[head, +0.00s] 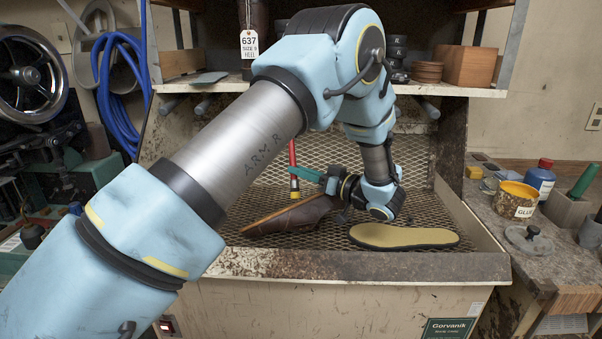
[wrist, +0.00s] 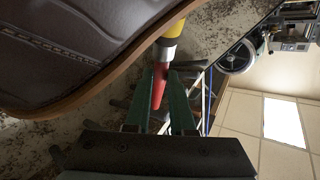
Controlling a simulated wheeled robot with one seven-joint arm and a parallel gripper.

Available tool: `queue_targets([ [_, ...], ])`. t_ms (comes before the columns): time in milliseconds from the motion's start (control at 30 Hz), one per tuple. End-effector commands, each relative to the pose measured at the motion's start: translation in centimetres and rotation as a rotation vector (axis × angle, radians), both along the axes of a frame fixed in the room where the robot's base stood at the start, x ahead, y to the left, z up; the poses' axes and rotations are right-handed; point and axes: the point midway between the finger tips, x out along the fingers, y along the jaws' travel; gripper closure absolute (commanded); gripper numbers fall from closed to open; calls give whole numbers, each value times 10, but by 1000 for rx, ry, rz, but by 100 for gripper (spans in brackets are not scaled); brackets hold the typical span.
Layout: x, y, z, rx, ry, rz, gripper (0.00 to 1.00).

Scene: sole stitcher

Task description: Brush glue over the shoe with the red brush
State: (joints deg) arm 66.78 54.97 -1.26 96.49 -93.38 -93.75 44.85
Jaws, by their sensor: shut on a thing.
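The brown leather shoe (head: 290,216) lies tilted on the mesh of the bench, its tan sole edge facing up left. It fills the upper left of the wrist view (wrist: 70,45). My gripper (head: 300,173) is shut on the red handle of the brush (head: 292,153), with teal fingers around it. The brush stands nearly upright, its yellow-banded lower end just above or at the shoe. In the wrist view the red handle (wrist: 159,86) sits between the fingers (wrist: 174,88). The bristle tip is cut off there, so contact with the shoe is unclear.
A loose yellowish sole (head: 404,237) lies on the mesh right of the shoe. The yellow glue pot (head: 516,201) stands on the right side bench, with its lid (head: 528,240) and a blue bottle (head: 540,180) nearby. A shelf (head: 440,90) with tins and a tag hangs above.

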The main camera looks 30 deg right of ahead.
Motion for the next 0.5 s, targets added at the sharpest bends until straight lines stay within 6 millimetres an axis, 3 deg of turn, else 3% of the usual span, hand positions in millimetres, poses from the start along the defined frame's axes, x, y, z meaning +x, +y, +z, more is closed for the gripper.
queue_targets([
  [500, -5, -9, 2, -1, 0, 0, 100],
])
